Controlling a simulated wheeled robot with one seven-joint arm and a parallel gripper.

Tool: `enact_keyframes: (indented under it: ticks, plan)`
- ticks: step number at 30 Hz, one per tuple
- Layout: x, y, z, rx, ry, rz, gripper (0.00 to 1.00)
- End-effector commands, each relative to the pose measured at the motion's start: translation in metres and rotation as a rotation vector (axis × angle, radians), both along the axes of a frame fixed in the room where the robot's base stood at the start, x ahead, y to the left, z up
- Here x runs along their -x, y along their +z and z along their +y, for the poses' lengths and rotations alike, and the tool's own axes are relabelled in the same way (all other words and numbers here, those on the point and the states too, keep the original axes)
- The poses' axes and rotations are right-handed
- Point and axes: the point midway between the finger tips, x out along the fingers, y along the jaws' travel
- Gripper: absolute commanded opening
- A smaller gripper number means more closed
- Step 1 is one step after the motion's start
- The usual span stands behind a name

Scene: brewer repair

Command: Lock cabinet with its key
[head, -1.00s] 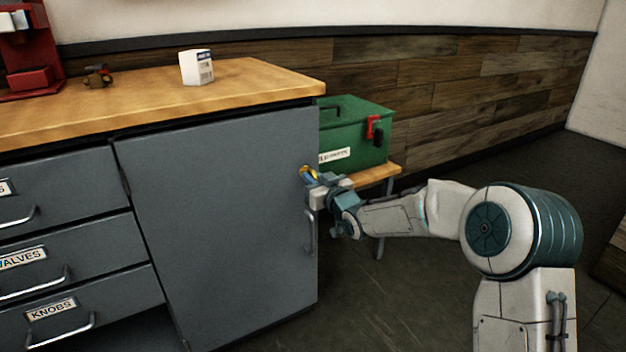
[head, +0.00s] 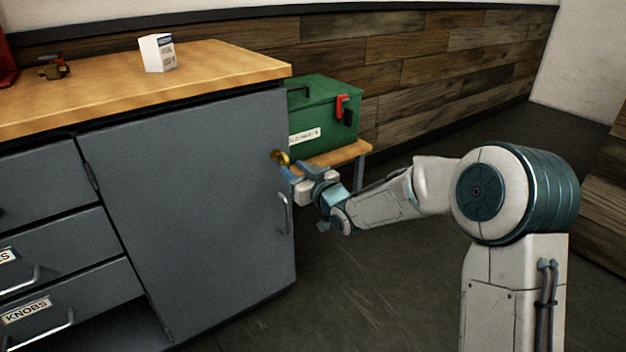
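The grey cabinet door (head: 190,210) stands under the wooden counter and looks shut, with a bar handle (head: 284,212) near its right edge. A small gold key (head: 280,157) sits at the door's upper right edge, above the handle, apparently in the lock. How deep it sits and how far it is turned are too small to tell. My gripper (head: 289,169) is just right of and below the key, with its blue fingers apart and seemingly empty. The fingertips are very close to the key; whether they touch it is unclear.
A green toolbox (head: 325,115) stands on a low wooden bench (head: 335,155) behind my gripper. Labelled drawers (head: 60,265) are left of the door. The floor to the right is open.

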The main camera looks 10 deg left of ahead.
Motion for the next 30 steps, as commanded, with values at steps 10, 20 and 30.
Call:
enact_keyframes:
  ticks: [10, 20, 30]
  plan:
    - [0.041, 0.002, -0.049, 0.003, -0.001, 0.001, 0.33]
    - [0.053, 0.000, -0.062, 0.001, 0.000, 0.000, 0.33]
    - [0.052, 0.011, -0.067, 0.030, -0.017, 0.010, 0.33]
